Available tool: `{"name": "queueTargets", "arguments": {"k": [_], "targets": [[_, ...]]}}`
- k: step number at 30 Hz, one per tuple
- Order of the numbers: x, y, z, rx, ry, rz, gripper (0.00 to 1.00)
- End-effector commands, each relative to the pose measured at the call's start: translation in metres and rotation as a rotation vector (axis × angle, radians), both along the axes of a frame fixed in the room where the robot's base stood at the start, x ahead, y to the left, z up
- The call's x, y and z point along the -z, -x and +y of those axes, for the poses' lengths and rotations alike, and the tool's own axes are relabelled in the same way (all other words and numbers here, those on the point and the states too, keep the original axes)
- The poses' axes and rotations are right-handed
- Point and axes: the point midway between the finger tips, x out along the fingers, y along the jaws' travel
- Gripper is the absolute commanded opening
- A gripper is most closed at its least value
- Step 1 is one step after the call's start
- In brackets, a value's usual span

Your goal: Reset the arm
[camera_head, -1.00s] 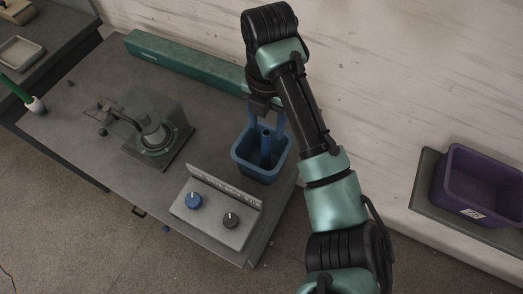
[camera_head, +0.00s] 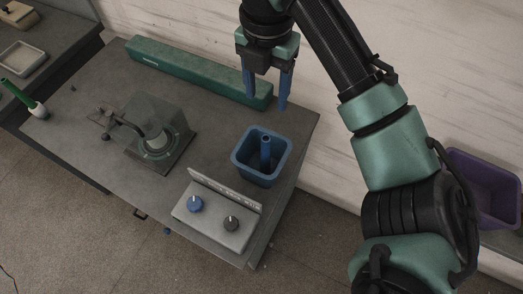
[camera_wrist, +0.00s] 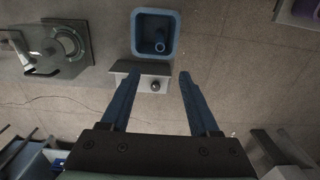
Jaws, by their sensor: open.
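My gripper (camera_head: 266,98) is open and empty in the head view, its two blue fingers pointing down. It hangs above the back right of the table, beyond the blue bin. In the wrist view the fingers (camera_wrist: 154,90) are spread with nothing between them. The blue bin (camera_head: 243,166) stands on the table with a blue cylindrical piece (camera_head: 266,150) in it. The bin (camera_wrist: 138,40) also shows at the top of the wrist view, apart from the fingers.
A control panel (camera_head: 214,229) with a blue and a dark knob stands at the table's front right. A winder unit (camera_head: 158,142) under a clear cover is at the middle. A long green box (camera_head: 190,72) lies along the back edge. A purple bin (camera_head: 490,190) is at the far right, partly behind my arm.

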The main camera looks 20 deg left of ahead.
Motion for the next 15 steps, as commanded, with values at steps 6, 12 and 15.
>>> {"name": "queueTargets", "arguments": {"k": [6,12,15], "targets": [[0.0,0.0,0.0,0.0,0.0,0.0,0.62],[-0.006,-0.005,0.016,0.05,-0.064,-0.053,0.62],[-0.026,-0.016,0.051,0.178,-0.226,-0.16,0.62]]}}
